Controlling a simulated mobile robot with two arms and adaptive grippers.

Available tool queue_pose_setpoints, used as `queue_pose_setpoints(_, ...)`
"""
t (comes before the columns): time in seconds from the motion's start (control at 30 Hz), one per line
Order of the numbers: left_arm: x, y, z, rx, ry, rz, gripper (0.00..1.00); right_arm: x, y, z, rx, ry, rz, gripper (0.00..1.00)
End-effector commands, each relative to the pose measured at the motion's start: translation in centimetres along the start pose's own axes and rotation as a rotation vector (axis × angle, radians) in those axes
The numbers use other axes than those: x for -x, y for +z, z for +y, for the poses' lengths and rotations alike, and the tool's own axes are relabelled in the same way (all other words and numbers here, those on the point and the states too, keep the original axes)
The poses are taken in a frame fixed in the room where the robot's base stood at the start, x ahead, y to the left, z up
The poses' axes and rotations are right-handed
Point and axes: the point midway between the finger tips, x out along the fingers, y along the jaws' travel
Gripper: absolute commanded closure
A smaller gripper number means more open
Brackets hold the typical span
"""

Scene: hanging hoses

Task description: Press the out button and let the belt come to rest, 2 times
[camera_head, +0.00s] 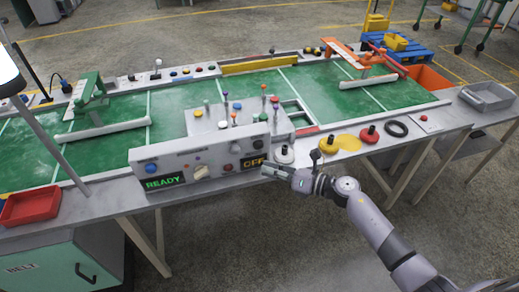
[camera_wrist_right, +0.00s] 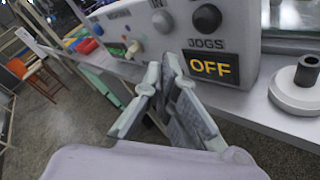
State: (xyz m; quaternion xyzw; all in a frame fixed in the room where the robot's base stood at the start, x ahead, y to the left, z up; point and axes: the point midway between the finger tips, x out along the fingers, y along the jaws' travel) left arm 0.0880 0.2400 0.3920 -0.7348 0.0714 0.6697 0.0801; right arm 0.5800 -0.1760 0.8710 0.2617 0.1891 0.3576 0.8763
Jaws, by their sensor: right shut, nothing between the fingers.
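The grey control panel (camera_head: 205,155) stands at the front edge of the green belt (camera_head: 30,150). It bears a green READY display (camera_head: 165,182) and a yellow OFF display (camera_head: 254,161). My right gripper (camera_head: 268,171) is shut and empty, just in front of the OFF display (camera_wrist_right: 211,67), below the buttons. My left gripper is out of view.
A white disc with a dark knob (camera_head: 284,155), a yellow disc (camera_head: 347,142), a red-knobbed piece (camera_head: 369,134) and a black ring (camera_head: 397,129) lie right of the panel. A red tray (camera_head: 30,206) sits at the left edge. The floor before the table is open.

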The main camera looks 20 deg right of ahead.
Motion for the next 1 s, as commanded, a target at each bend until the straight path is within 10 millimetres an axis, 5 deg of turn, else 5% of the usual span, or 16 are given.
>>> queue_pose_setpoints(0.4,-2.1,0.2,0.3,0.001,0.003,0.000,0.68,-2.9,2.0,-2.1,0.001,0.001,0.000,1.00)
queue_pose_setpoints(1.0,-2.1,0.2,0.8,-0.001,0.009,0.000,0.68,-3.0,2.1,-2.2,0.000,0.001,0.001,1.00)
